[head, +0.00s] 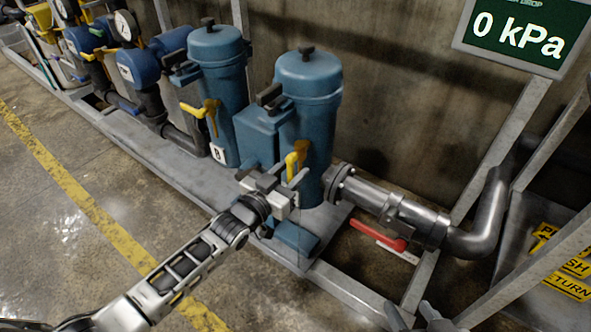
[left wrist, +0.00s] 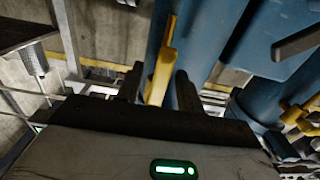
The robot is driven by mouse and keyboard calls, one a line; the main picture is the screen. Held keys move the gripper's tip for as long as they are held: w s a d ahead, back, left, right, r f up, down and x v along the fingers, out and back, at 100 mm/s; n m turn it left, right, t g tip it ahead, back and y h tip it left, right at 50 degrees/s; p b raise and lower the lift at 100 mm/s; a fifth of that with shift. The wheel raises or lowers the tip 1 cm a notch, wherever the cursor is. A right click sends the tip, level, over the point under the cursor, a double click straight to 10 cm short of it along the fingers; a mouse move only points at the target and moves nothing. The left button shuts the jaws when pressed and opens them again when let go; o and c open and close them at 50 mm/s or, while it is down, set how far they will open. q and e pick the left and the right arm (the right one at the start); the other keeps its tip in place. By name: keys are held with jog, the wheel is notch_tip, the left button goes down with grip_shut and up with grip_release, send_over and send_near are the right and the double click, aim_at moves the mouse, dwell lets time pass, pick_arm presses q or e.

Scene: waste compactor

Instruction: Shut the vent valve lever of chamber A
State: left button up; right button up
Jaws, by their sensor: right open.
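Chamber A appears to be the nearer blue canister (head: 318,120); no letter on it is visible. Its yellow vent valve lever (head: 298,157) is on its front, with the handle pointing down. My left gripper (head: 287,190) is at the lever's lower part. In the left wrist view the yellow lever (left wrist: 160,65) is between the two dark fingers (left wrist: 160,88), with small gaps beside it, so the gripper looks open around it. Contact cannot be told. My right gripper (head: 411,310) is open and empty at the bottom right, partly cut off.
Chamber B (head: 217,90), marked with a B, stands behind to the left with its own yellow lever (head: 207,113). A steel pipe with a red handle (head: 378,235) runs to the right. A green 0 kPa display (head: 520,35) hangs at top right. The floor at left is clear.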

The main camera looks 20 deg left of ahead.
pick_arm(q)
jog(key=shift+x, duration=0.95)
pick_arm(e)
jog(key=shift+w+a+f, duration=0.1)
jog(key=shift+w+f, duration=0.05)
jog(key=shift+f, duration=0.25)
pick_arm(q)
grip_shut()
pick_arm(e)
jog(key=shift+r, duration=0.1)
